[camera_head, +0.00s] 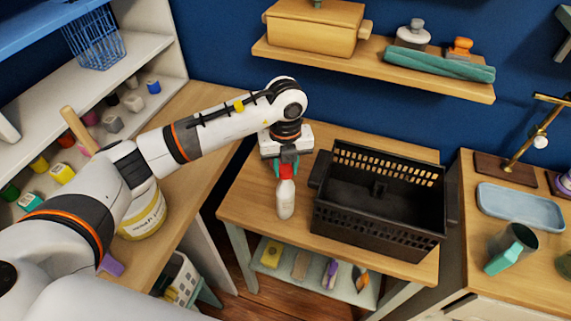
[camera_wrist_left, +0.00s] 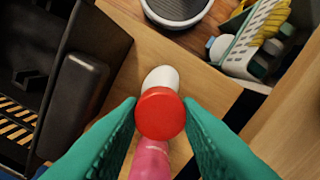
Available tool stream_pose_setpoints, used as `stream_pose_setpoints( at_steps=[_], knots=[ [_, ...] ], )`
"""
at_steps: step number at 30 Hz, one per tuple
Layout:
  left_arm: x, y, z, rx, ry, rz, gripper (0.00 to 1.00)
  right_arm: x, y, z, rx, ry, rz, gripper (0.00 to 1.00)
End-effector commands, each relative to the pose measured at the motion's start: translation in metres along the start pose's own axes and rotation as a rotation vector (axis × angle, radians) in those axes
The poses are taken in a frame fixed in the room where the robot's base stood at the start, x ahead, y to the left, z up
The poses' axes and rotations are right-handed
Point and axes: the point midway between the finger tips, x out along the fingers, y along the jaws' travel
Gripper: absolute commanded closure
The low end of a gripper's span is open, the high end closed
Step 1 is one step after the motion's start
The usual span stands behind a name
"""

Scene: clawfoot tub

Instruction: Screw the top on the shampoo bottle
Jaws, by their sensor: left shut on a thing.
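The white shampoo bottle (camera_head: 286,198) stands near the left front of the small wooden table, left of the black crate. My left gripper (camera_head: 281,164) is directly over it, pointing down. In the left wrist view, the teal fingers are shut on the round red top (camera_wrist_left: 161,114). The white bottle (camera_wrist_left: 161,76) shows beyond the top, and a pink surface (camera_wrist_left: 151,158) shows on its near side. The top overlaps the bottle, so I cannot tell whether it touches or is seated on the neck. My right gripper is not in view.
A black slotted crate (camera_head: 380,200) stands close to the right of the bottle. A yellow and white tub (camera_head: 143,215) stands on the left counter. A teal-handled cup (camera_head: 511,248) and blue tray (camera_head: 521,202) are on the right cabinet. A wall shelf (camera_head: 373,68) hangs behind.

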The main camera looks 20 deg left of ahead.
Motion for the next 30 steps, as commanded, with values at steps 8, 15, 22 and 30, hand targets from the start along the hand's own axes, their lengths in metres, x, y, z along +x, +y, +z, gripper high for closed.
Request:
stream_pose_setpoints(
  at_steps=[8, 15, 22, 30],
  knots=[
    [0.004, 0.000, 0.000, 0.000, 0.000, 0.000, 0.89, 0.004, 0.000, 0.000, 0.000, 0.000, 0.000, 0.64],
    [0.007, 0.000, 0.000, 0.000, 0.000, 0.000, 0.89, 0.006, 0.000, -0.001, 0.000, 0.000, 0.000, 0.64],
    [0.009, 0.000, 0.000, 0.000, 0.000, 0.000, 0.89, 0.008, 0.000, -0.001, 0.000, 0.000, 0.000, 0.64],
    [0.013, 0.000, 0.000, 0.000, 0.000, 0.000, 0.89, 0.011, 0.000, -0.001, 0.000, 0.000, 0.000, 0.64]
  ],
)
